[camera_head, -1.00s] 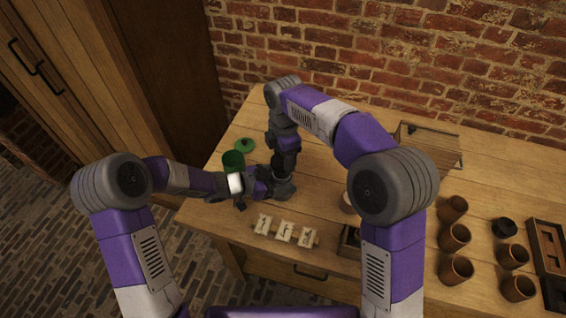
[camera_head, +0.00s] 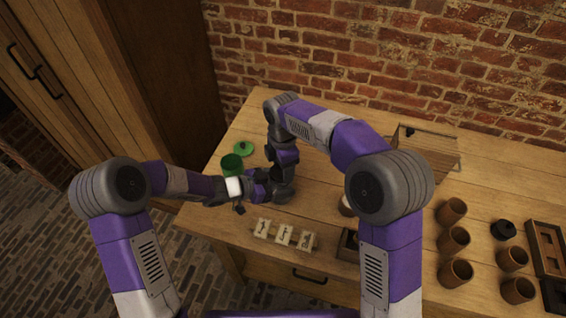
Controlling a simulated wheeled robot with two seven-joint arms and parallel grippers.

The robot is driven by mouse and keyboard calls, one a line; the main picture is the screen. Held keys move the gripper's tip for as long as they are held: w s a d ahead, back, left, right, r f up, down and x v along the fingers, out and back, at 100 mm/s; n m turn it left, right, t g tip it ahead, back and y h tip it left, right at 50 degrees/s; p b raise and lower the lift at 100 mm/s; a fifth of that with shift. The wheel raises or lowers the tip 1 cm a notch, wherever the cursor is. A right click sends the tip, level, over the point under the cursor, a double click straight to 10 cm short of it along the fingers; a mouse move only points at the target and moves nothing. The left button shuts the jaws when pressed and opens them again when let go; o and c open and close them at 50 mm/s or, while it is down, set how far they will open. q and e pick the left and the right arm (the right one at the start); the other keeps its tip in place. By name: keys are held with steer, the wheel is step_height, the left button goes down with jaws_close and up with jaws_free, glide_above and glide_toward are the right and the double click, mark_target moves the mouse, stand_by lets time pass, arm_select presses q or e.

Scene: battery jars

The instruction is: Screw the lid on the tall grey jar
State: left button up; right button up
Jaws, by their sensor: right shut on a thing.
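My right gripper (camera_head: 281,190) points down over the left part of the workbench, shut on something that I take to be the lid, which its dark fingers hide. My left gripper (camera_head: 257,187) comes in low from the left and meets the right one there. Its fingers are too small and overlapped to show whether they are open or shut. I cannot make out the tall grey jar; it may be hidden between the two grippers.
A green jar (camera_head: 232,165) stands just behind my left wrist, with a green lid (camera_head: 244,149) lying behind it. Label cards (camera_head: 284,235) lie in front of the grippers. Several brown cups (camera_head: 454,241), a dark round piece (camera_head: 503,230) and trays (camera_head: 546,248) fill the right side.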

steer(key=shift+f, duration=0.75)
stand_by(0.4)
arm_select(q)
jaws_close()
arm_select(e)
steer(key=m, duration=0.5)
steer(key=shift+s, duration=0.15)
steer(key=m, duration=0.4)
steer(key=shift+s+m, duration=0.15)
steer(key=shift+m, duration=0.25)
steer(key=o, duration=1)
